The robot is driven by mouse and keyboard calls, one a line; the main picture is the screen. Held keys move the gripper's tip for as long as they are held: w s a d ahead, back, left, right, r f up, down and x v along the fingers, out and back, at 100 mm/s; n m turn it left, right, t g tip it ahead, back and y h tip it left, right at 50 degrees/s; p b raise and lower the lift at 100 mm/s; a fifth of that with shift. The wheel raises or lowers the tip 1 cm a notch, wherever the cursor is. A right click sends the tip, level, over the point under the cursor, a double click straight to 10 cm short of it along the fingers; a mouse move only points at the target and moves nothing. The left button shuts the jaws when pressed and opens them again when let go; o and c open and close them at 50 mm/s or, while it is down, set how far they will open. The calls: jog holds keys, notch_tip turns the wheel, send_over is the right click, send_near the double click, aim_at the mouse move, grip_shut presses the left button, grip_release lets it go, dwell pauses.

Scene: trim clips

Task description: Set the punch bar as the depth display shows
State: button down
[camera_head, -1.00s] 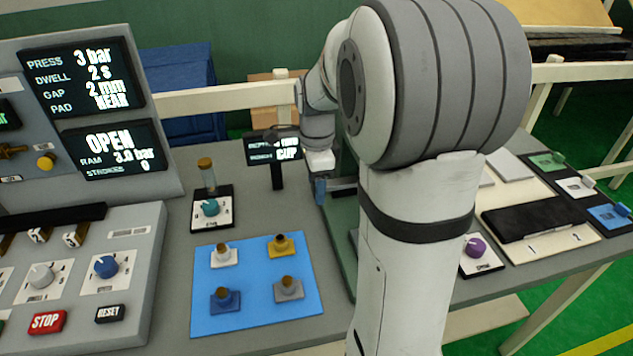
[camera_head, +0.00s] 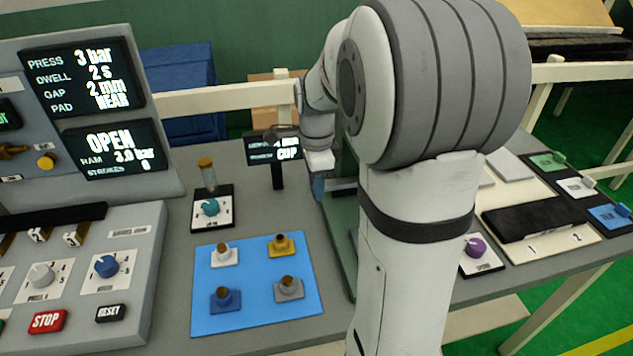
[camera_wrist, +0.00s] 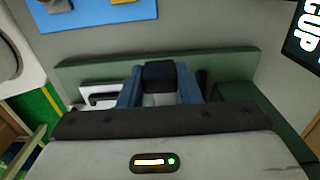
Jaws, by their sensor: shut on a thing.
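My gripper (camera_head: 318,188) is low at the green fixture (camera_head: 344,230), near the middle of the head view. In the wrist view my gripper (camera_wrist: 159,88) has its two blue fingers shut on a black block (camera_wrist: 159,74), which looks like the punch bar's grip. The rest of the bar is hidden. The depth display (camera_head: 273,149) stands just left of my gripper. Its lower line ends in "CUP"; its upper line is partly covered by my arm and its number is unreadable. The display (camera_wrist: 303,38) also shows in the wrist view, at the upper right.
A blue mat (camera_head: 255,308) with several small coloured pieces lies left of the fixture. A teal knob (camera_head: 210,207) sits behind it. The control panel (camera_head: 70,275) fills the left. A purple knob (camera_head: 475,246) is right of my arm, which hides much of the fixture.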

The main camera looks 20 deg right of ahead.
jog(key=a, duration=0.2)
jog(key=w+a, duration=0.1)
jog(key=a, duration=0.1)
jog(key=c, duration=1)
grip_release()
jog(key=shift+s+d, duration=0.1)
jog(key=shift+c, duration=0.2)
notch_tip(320, 180, up, 8)
jog(key=shift+f, duration=0.15)
